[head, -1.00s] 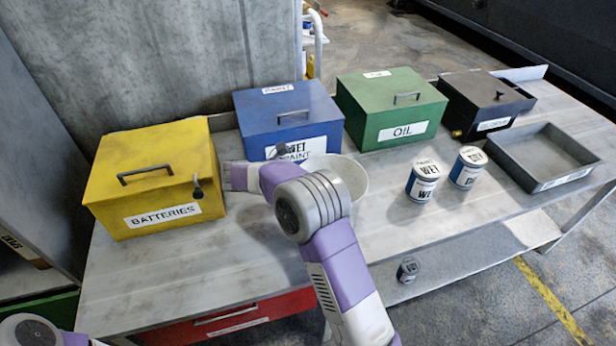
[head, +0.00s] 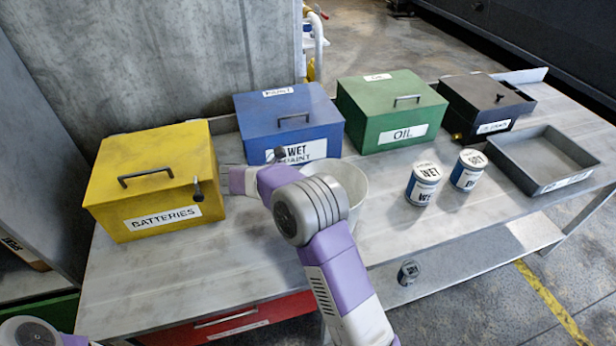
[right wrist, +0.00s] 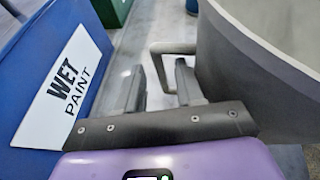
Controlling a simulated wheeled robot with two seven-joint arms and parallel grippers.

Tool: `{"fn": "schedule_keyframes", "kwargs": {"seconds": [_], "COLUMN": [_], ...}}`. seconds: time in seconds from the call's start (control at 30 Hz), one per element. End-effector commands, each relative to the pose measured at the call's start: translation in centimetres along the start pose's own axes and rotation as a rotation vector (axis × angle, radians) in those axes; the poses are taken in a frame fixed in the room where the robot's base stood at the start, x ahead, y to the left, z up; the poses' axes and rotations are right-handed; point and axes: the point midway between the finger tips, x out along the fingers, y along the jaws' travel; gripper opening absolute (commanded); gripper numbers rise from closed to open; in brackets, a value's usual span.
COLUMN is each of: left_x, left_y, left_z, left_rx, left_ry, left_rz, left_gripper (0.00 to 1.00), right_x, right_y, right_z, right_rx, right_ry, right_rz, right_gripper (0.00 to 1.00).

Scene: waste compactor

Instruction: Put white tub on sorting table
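The white tub (head: 356,184) is on the table, just in front of the gap between the blue and green boxes, partly hidden behind my right arm. In the right wrist view the tub (right wrist: 275,55) fills the right side, close beside the fingers. My right gripper (right wrist: 160,80) has its two fingers apart. A grey bent bar (right wrist: 168,48), possibly the tub's handle, shows at and beyond the fingertips; I cannot tell whether they touch it. The sorting table (head: 245,260) carries the boxes. My left gripper is out of view.
A yellow batteries box (head: 155,180), blue paint box (head: 290,120), green oil box (head: 390,110) and black box (head: 485,105) line the back. Two cans (head: 422,185) stand right of the tub, near a grey tray (head: 545,158). Another can (head: 408,272) sits on the lower shelf.

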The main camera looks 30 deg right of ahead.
Motion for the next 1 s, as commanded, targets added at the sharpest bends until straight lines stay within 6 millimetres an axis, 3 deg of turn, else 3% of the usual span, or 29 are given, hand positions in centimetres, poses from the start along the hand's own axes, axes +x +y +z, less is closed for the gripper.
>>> {"fn": "schedule_keyframes", "kwargs": {"seconds": [0.3,0.5,0.7,1.0], "left_x": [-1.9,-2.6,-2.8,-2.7], "left_y": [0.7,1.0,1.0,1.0], "left_z": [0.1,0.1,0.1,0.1], "left_rx": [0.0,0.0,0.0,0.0], "left_ry": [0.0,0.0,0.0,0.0], "left_rz": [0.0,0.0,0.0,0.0], "left_gripper": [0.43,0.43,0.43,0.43], "right_x": [-6.9,-10.1,-11.2,-11.2], "right_y": [0.1,0.0,0.0,0.0], "right_z": [0.2,0.1,0.1,0.0], "right_rx": [0.0,0.0,-0.001,-0.001], "right_ry": [0.0,-0.001,0.0,0.0], "right_rz": [0.006,0.003,0.001,0.001], "right_gripper": [0.37,0.37,0.37,0.37]}}
